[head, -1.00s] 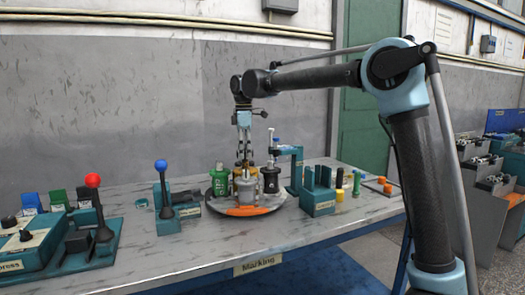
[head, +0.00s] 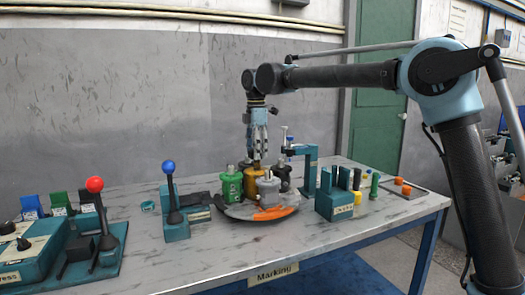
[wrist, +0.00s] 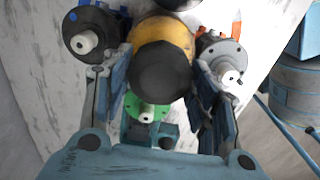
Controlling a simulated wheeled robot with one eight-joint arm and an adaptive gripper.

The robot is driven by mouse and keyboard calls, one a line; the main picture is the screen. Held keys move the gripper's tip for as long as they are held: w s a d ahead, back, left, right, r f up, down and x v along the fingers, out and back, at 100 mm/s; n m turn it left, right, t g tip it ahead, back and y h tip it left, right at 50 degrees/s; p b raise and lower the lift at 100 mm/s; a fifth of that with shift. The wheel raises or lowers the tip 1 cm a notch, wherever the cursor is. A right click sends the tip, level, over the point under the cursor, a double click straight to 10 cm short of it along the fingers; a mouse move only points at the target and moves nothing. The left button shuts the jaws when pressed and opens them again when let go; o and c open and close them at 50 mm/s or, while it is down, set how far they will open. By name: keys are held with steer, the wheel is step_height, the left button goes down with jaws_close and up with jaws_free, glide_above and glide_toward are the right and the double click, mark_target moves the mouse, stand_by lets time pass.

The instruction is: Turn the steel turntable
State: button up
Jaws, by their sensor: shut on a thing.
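The steel turntable (head: 236,213) is a round disc on the bench with an orange patch (head: 272,213) at its front right. A green canister (head: 230,186), a grey one (head: 268,188) and a black one (head: 283,176) stand around a yellow body (head: 256,180) near its middle. My gripper (head: 256,160) reaches down from above and is shut on the yellow body. In the wrist view my gripper (wrist: 158,95) has its fingers on either side of the yellow body (wrist: 160,38) and its dark round top. The exact contact is partly hidden.
A teal bracket (head: 309,170) stands close on the turntable's right, with a slotted teal block (head: 334,200) in front. A blue-knobbed lever (head: 171,205) stands left, and a red-knobbed press (head: 95,235) farther left. The bench front is clear.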

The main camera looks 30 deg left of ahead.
steer(key=shift+w+r, duration=0.1)
steer(key=shift+w, duration=0.35)
steer(key=o, duration=1.5)
steer(key=shift+d, duration=0.1)
steer(key=shift+s, duration=0.1)
steer(key=shift+s, duration=0.1)
step_height(320, 180, up, 12)
steer(key=shift+f, duration=0.1)
